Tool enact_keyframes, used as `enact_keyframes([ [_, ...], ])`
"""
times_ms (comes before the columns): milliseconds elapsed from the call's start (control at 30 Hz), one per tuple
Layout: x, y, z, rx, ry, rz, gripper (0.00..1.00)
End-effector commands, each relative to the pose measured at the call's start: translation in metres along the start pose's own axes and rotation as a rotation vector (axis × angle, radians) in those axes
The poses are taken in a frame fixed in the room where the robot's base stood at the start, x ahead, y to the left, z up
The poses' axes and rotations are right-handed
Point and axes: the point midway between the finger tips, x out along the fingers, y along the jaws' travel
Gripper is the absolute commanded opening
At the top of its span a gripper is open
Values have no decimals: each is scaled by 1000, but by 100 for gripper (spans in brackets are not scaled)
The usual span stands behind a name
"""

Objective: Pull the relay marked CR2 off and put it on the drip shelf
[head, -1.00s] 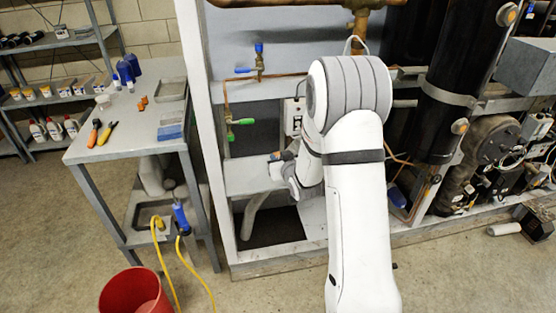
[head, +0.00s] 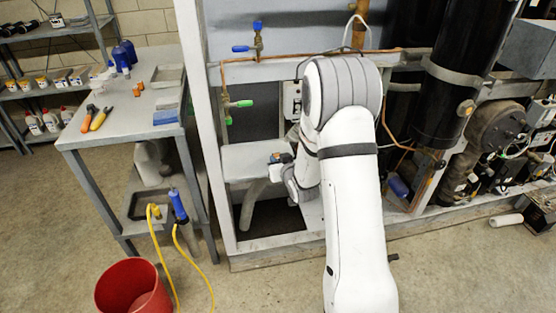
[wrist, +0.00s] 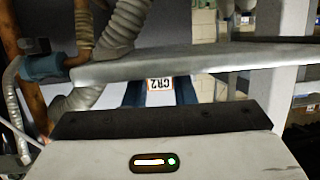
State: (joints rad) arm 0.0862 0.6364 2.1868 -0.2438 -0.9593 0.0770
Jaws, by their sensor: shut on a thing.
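The relay marked CR2 (wrist: 159,85) shows in the wrist view as an orange-edged white label, upside down, between two dark blue strips just past the dark bar of my gripper (wrist: 160,96). My gripper is shut on it. In the head view my gripper (head: 277,162) is at the front of the rack's light grey shelf (head: 246,152), which I take as the drip shelf. A small dark, orange-tipped part shows at its end. My arm hides part of the shelf. Whether the relay touches the shelf I cannot tell. A grey ledge crosses the wrist view beyond the label.
A white upright post (head: 200,120) stands left of the shelf. A white box (head: 292,98) and copper pipes (head: 320,56) are behind my arm. A grey bench (head: 120,122) with tools stands at left. A red bucket (head: 132,290) and yellow hose (head: 170,262) are on the floor.

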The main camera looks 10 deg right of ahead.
Motion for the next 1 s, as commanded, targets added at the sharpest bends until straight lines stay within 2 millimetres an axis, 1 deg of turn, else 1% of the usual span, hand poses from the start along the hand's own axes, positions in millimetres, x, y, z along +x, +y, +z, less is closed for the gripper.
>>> enact_keyframes([
  [867,2,-1,5,-1,1,-2,0],
  [900,2,-1,4,-1,1,-2,24],
  [1000,1,-1,4,-1,0,-2,33],
])
